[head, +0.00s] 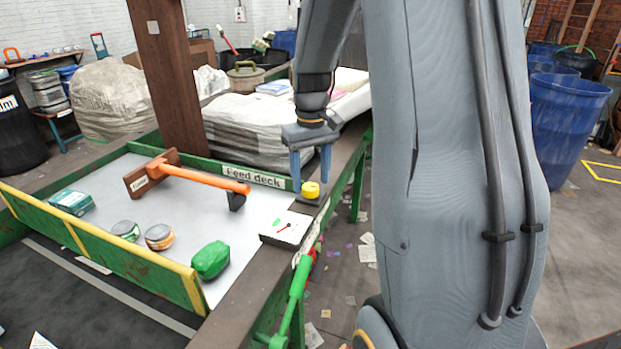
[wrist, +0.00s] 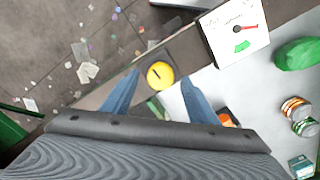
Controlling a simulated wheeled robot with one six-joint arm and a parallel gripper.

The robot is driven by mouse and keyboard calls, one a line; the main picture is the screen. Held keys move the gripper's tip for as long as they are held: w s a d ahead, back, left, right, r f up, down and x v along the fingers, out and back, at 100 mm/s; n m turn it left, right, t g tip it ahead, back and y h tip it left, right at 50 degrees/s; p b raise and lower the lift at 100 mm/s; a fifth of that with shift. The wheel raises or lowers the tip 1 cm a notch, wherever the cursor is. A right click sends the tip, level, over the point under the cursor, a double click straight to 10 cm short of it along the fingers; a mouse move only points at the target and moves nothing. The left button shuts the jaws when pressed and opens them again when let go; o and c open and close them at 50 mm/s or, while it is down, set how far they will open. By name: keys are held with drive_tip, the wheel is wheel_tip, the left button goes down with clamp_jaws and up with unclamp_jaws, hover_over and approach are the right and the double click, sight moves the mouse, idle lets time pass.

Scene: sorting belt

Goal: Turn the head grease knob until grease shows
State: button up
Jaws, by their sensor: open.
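The yellow knob (head: 310,190) sits on a dark base on the deck's right rail, beside the Feed deck label. In the wrist view the knob (wrist: 160,75) is round with a dark mark on its face. My gripper (head: 311,172) is open above it, with its blue fingers pointing down. In the wrist view my gripper (wrist: 160,85) has one finger on each side of the knob, apart from it. A white gauge (head: 286,229) with a red needle and a green patch stands near the knob; the needle (wrist: 246,28) points away from the green patch. I see no grease.
Cans (head: 159,237), a green lump (head: 210,260) and a teal box (head: 71,202) rest on the deck. A green lever (head: 292,300) stands below the gauge. Paper scraps litter the floor.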

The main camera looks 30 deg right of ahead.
drive_tip(key=shift+f, duration=0.75)
drive_tip(key=c, duration=1)
drive_tip(key=shift+c, duration=0.2)
drive_tip(key=shift+r+m, duration=0.1)
drive_tip(key=shift+m, duration=0.3)
drive_tip(key=m+p, duration=0.1)
drive_tip(key=m, duration=0.3)
drive_tip(key=shift+p, duration=0.35)
drive_tip(key=m+p, duration=0.1)
drive_tip(key=m, duration=0.3)
drive_tip(key=shift+w+m, duration=0.1)
drive_tip(key=shift+m, duration=0.3)
